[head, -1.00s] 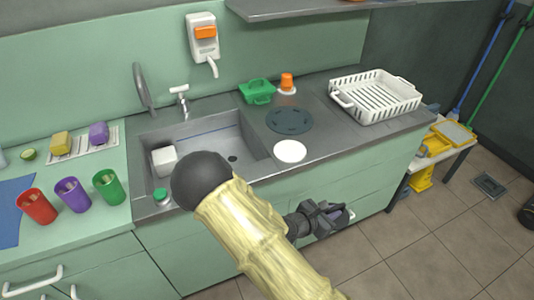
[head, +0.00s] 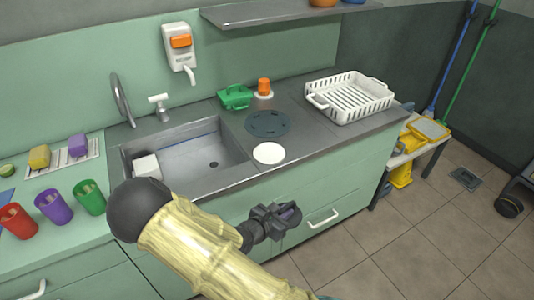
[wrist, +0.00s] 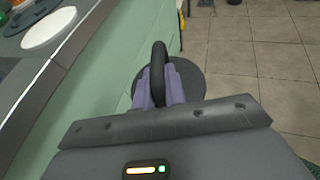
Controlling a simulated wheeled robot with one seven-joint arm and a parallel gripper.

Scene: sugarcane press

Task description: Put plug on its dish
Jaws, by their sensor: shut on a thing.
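The plug (wrist: 187,84) is a dark grey disc with an upright black loop handle. In the wrist view my gripper (wrist: 160,88) is shut on that handle between its lavender fingertips. In the head view my gripper (head: 288,214) is in front of the green cabinet fronts, below counter height, and the plug is hard to make out there. A plain white round dish (head: 268,153) lies on the grey counter near its front edge, right of the sink. It also shows at the upper left of the wrist view (wrist: 48,28). The dish is bare and apart from my gripper.
A dark round plate (head: 267,124) lies behind the dish. The sink (head: 190,155) is to the left, with a white block (head: 147,167) inside. Open floor lies right.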

